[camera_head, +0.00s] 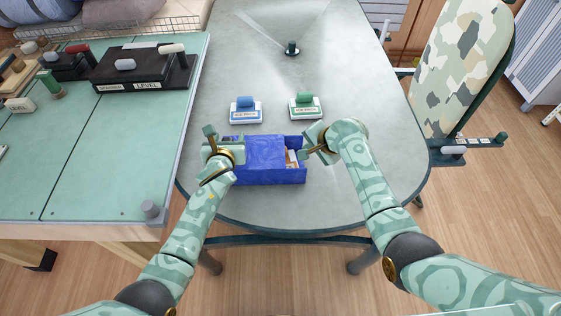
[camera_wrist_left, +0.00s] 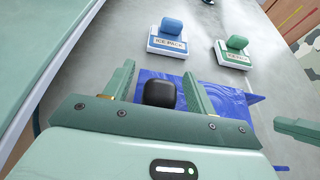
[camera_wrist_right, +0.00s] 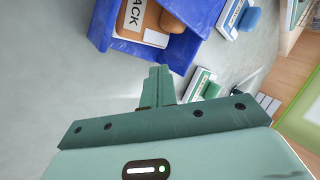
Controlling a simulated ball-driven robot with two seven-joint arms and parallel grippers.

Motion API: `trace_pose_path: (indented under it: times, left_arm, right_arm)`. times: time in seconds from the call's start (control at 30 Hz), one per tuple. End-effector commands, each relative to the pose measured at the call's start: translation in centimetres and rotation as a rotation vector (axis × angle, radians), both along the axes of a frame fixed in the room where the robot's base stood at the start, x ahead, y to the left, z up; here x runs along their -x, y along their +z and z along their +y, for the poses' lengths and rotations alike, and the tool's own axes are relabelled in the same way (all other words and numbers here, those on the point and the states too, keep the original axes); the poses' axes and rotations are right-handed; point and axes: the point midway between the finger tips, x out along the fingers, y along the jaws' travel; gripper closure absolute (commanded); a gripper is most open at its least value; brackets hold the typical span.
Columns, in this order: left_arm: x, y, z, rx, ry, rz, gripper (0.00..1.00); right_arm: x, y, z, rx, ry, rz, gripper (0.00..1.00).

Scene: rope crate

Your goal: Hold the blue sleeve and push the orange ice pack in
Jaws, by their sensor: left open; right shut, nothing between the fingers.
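The blue sleeve (camera_head: 265,148) lies near the front edge of the grey table, its open end to the right. The orange ice pack (camera_head: 291,158) shows inside that end; in the right wrist view the ice pack (camera_wrist_right: 174,22) has a white label reading "PACK". My left gripper (camera_head: 222,141) is at the sleeve's left end, open, with a dark rounded block (camera_wrist_left: 159,93) between its fingers in the left wrist view. My right gripper (camera_head: 303,154) is shut and empty, beside the open end. Whether it touches the pack I cannot tell.
A blue-handled block (camera_head: 245,110) labelled "ICE PACK" and a green-handled block (camera_head: 305,107) stand behind the sleeve. A green bench (camera_head: 120,150) with lever boxes adjoins at left. A camouflage-covered board (camera_head: 464,65) stands at right. The table's far middle is mostly clear.

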Motion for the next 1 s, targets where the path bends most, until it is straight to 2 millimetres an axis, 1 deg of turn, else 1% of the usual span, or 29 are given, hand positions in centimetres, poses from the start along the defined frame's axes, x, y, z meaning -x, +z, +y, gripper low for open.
trace_pose_path:
  times: [0.17,0.4,0.5,0.6,0.73,1.0]
  left_arm:
    - [1.8,0.7,0.1,-0.003,0.000,-0.001,0.44]
    - [6.7,2.6,0.0,-0.001,-0.002,0.002,0.44]
    - [8.5,3.4,0.0,0.000,-0.002,0.002,0.44]
    - [9.9,3.9,0.0,-0.001,-0.002,0.003,0.44]
    - [10.8,4.3,0.0,0.000,-0.001,0.003,0.44]
    - [10.9,4.4,0.0,-0.001,0.000,0.003,0.44]
  right_arm:
    - [0.0,0.0,0.0,0.000,0.000,0.000,1.00]
    - [0.0,0.0,0.0,0.000,0.000,0.000,1.00]
    - [0.0,0.0,0.0,0.000,0.000,0.000,1.00]
    - [0.0,0.0,0.0,0.000,0.000,0.000,1.00]
    - [0.0,0.0,0.0,0.000,0.000,0.000,1.00]
    - [0.0,0.0,0.0,0.000,0.000,0.000,1.00]
